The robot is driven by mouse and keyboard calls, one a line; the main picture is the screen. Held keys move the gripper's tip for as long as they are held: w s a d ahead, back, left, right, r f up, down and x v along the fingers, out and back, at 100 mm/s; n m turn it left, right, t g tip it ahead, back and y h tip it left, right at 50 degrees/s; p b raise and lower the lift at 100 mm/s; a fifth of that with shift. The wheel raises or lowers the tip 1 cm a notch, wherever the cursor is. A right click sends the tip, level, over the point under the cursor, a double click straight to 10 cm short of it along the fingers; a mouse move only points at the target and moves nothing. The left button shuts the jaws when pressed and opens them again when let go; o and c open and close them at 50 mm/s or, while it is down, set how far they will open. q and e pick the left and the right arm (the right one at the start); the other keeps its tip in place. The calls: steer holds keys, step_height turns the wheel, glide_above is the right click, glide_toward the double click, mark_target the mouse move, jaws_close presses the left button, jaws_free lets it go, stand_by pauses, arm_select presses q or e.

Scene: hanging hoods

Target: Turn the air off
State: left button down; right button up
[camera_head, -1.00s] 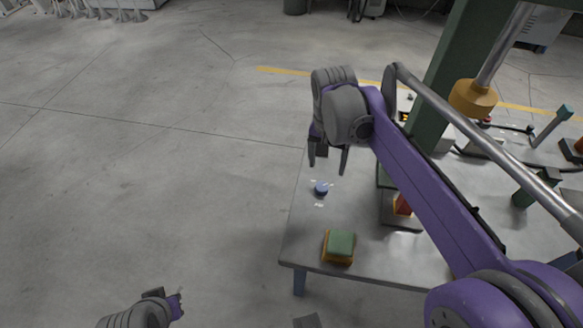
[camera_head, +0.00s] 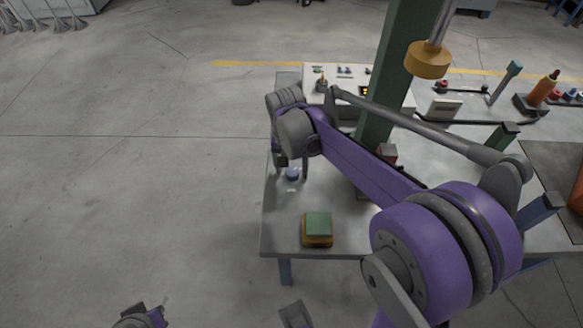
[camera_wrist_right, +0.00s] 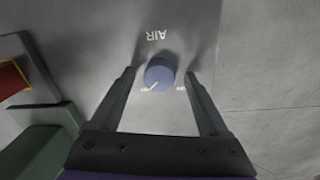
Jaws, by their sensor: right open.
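The blue air knob (camera_head: 292,174) is on the near left part of the metal table. In the right wrist view the round knob (camera_wrist_right: 160,74) has a white pointer line towards its lower left, and the word AIR (camera_wrist_right: 160,35) is printed beside it, upside down. My right gripper (camera_head: 292,163) points down over the knob, open. In the wrist view its two fingers (camera_wrist_right: 160,80) lie on either side of the knob with gaps; their height above the table is hard to tell. My left gripper (camera_head: 150,316) shows only partly at the bottom edge, far from the table.
A green-topped yellow block (camera_head: 317,226) sits near the table's front edge. A green post (camera_head: 399,75) and a yellow-collared hanging rod (camera_head: 429,60) stand behind my right arm. A control panel (camera_head: 340,78) is at the back. Open floor lies left of the table.

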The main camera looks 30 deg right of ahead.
jaws_close()
stand_by(0.4)
steer(key=shift+n, duration=0.4)
steer(key=n+p, duration=0.1)
steer(key=n, duration=0.7)
steer(key=n+p, duration=0.1)
steer(key=n, duration=0.4)
steer(key=shift+t, duration=0.3)
steer(key=shift+s+n, duration=0.1)
steer(key=shift+n, duration=1.9)
